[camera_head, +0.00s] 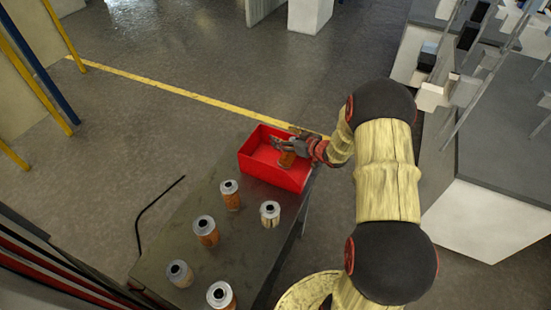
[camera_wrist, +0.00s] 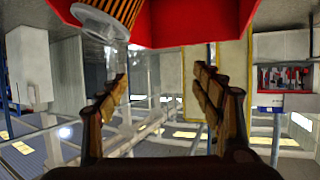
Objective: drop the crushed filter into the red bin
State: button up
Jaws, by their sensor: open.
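The red bin (camera_head: 249,169) sits at the far end of the table, and its red wall also fills the top of the wrist view (camera_wrist: 190,22). A filter cartridge with orange pleats (camera_head: 287,160) is inside the bin's outline, under my gripper. In the wrist view a cartridge with orange pleats and a silver end (camera_wrist: 108,16) shows at the top left, beyond the fingers. I cannot tell whether it is crushed or touches the bin floor. My gripper (camera_head: 293,145) is over the bin; in the wrist view its fingers (camera_wrist: 163,88) are spread with nothing between them.
Several cartridges stand on the dark table (camera_head: 160,228), including a paler one (camera_head: 270,213) near its right edge and an orange one (camera_head: 230,194) close to the bin. A white-sided structure (camera_head: 490,215) stands on the right. Open floor lies beyond the bin.

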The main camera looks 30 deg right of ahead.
jog(key=shift+s, duration=0.1)
jog(key=v, duration=1.2)
jog(key=shift+f, duration=0.1)
